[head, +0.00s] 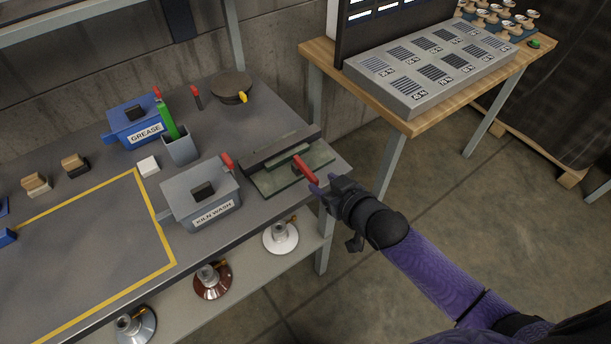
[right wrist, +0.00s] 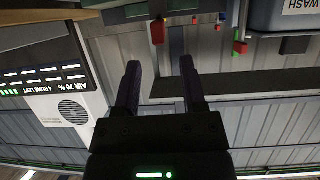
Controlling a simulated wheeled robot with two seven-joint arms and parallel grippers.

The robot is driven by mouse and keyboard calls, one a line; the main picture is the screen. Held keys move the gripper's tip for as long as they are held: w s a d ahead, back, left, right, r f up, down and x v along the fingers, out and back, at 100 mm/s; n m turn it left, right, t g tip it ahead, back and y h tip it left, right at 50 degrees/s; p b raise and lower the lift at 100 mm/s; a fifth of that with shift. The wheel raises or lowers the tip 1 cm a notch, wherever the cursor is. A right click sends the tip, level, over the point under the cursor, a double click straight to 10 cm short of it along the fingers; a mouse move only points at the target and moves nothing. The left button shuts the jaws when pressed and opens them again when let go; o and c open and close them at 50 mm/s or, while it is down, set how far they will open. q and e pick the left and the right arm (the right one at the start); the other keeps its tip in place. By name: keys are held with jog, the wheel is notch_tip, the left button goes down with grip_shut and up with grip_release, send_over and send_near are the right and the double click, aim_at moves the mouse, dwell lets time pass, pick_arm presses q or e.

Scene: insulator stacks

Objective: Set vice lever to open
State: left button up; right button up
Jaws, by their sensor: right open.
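The vice (head: 268,182) is a grey-green block with jaws at the right end of the bench. Its red lever (head: 306,170) points out toward the front right. My right gripper (head: 322,187) is close to the lever's free end. In the right wrist view, my right gripper (right wrist: 158,64) has its two fingers apart with nothing between them. The red lever tip (right wrist: 157,31) shows just beyond the fingertips, roughly centred between them, and looks apart from them. My left gripper is not in view.
The grey kiln wash box (head: 205,194) stands left of the vice; the blue grease box (head: 138,127) is farther back. A grey cup (head: 181,150) holds a green-handled tool. Insulators (head: 281,237) sit on the lower shelf. A wooden table (head: 425,122) stands at the right.

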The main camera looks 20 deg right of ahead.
aim_at(312, 175)
jog(key=b+x, duration=0.2)
jog(key=x, duration=0.3)
jog(key=shift+f, duration=0.25)
jog(key=shift+w+f, duration=0.1)
jog(key=shift+w, duration=0.1)
jog(key=shift+w+a, duration=0.1)
jog(key=shift+w, duration=0.05)
grip_shut()
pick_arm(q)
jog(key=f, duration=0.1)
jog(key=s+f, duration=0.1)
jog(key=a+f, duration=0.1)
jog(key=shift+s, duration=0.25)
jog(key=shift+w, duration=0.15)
